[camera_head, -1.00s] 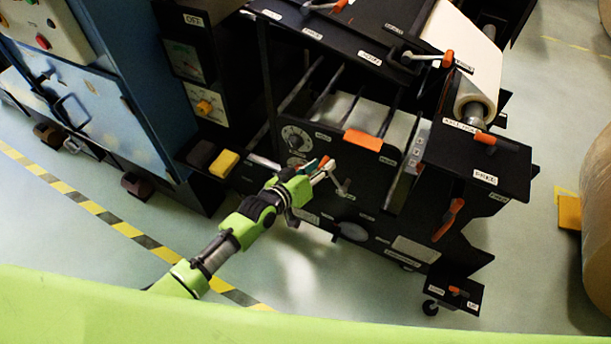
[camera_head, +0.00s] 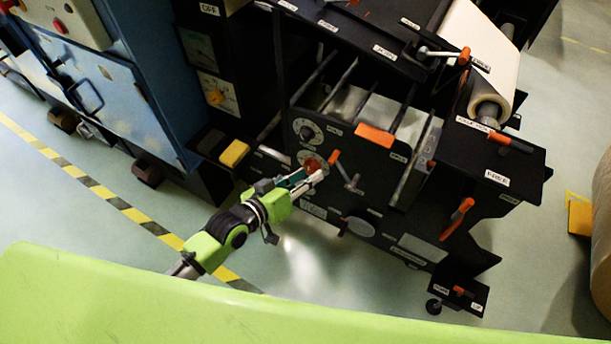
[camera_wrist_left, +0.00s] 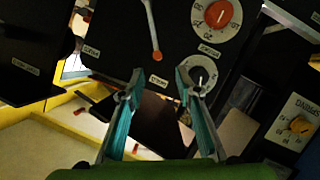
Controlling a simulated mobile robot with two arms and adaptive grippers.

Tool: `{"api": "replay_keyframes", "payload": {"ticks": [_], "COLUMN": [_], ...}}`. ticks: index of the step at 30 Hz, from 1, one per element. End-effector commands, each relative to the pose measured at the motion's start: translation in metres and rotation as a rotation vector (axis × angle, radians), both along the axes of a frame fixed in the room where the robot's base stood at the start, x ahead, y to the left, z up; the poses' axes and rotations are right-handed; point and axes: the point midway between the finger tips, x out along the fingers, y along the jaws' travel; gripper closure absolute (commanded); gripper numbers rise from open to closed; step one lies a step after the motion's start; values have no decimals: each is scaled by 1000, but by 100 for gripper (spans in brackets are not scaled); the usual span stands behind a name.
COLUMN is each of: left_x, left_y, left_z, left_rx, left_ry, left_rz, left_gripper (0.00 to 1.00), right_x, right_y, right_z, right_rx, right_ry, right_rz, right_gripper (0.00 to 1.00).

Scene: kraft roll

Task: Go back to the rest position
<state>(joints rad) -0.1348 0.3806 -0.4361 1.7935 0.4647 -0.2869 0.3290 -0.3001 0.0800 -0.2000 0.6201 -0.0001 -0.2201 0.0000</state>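My left gripper (camera_head: 312,178) reaches in from the lower left in the head view, in front of the black machine's front panel (camera_head: 372,190). Its teal fingers stand apart with nothing between them in the left wrist view (camera_wrist_left: 159,82). An orange-tipped crank lever (camera_head: 345,172) is just beyond the fingertips; it also shows in the left wrist view (camera_wrist_left: 151,25). A red dial (camera_wrist_left: 217,12) is beside the lever there. The fingers appear clear of the panel, though the exact gap is hard to tell. My right gripper is not in view.
A blue cabinet (camera_head: 135,75) stands at the left, with a yellow pedal (camera_head: 234,153) near it. A paper roll (camera_head: 482,60) sits on the machine. A large brown roll (camera_head: 601,235) is at the right edge. Open floor (camera_head: 110,235) with striped tape lies at the lower left.

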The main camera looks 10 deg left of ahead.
Motion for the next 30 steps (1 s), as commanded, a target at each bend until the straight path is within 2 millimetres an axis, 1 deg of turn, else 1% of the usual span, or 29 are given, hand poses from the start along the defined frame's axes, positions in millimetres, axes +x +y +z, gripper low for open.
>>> {"api": "replay_keyframes", "payload": {"ticks": [10, 11, 12, 14, 17, 18, 19, 20, 21, 23, 24, 26, 27, 29, 30], "left_x": [0, 0, 0, -2, -11, -19, -27, -35, -48, -71, -88, -117, -139, -174, -198], "left_y": [0, 1, 4, 12, 34, 44, 53, 62, 72, 88, 97, 110, 118, 128, 135], "left_z": [-2, -5, -12, -30, -81, -107, -127, -147, -173, -211, -234, -268, -289, -318, -335], "left_rx": [1, 6, 16, 43, 121, 159, 191, 221, 263, 323, 362, 418, 452, 502, 533], "left_ry": [1, 5, 14, 35, 98, 133, 159, 188, 226, 286, 326, 389, 432, 496, 538], "left_rz": [1, 3, 9, 21, 53, 65, 73, 81, 87, 92, 92, 86, 80, 65, 53], "left_gripper": [69, 69, 69, 69, 69, 69, 69, 69, 69, 69, 69, 69, 69, 69, 69], "right_x": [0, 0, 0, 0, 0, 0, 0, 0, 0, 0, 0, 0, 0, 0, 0], "right_y": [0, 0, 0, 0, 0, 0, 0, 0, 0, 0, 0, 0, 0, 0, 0], "right_z": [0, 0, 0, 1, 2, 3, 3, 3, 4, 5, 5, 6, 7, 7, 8], "right_rx": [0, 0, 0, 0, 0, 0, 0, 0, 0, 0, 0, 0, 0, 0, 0], "right_ry": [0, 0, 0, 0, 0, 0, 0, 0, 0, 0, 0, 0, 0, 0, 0], "right_rz": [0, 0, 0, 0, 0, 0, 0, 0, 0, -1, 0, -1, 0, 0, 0], "right_gripper": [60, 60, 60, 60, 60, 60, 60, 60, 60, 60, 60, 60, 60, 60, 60]}}
